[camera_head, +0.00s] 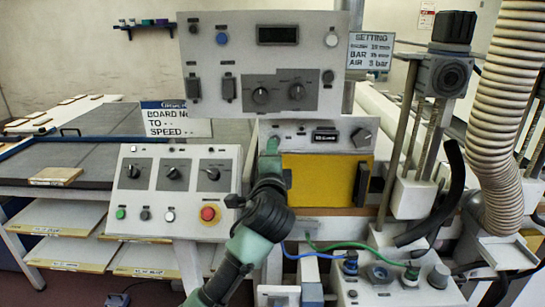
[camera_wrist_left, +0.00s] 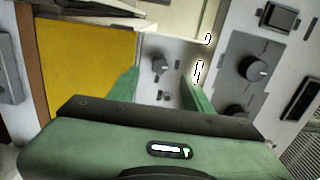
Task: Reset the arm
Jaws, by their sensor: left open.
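My left arm (camera_head: 235,252), green with dark joints, rises from the bottom of the head view. My left gripper (camera_head: 274,160) is raised in front of the yellow panel (camera_head: 325,178) and the small grey unit with a display above it (camera_head: 318,136). In the left wrist view its two green fingers (camera_wrist_left: 162,80) stand apart with nothing between them. The yellow panel shows there on the left, and a grey panel with dark knobs (camera_wrist_left: 252,68) on the right. Whether the fingers touch any surface is unclear. My right gripper is out of view.
A sloped control box (camera_head: 180,192) with knobs and a red button (camera_head: 208,214) stands left of my arm. An upper control panel (camera_head: 262,62) hangs above. Blue and green cables (camera_head: 345,246) run to a box at lower right. A ribbed hose (camera_head: 500,110) stands at right.

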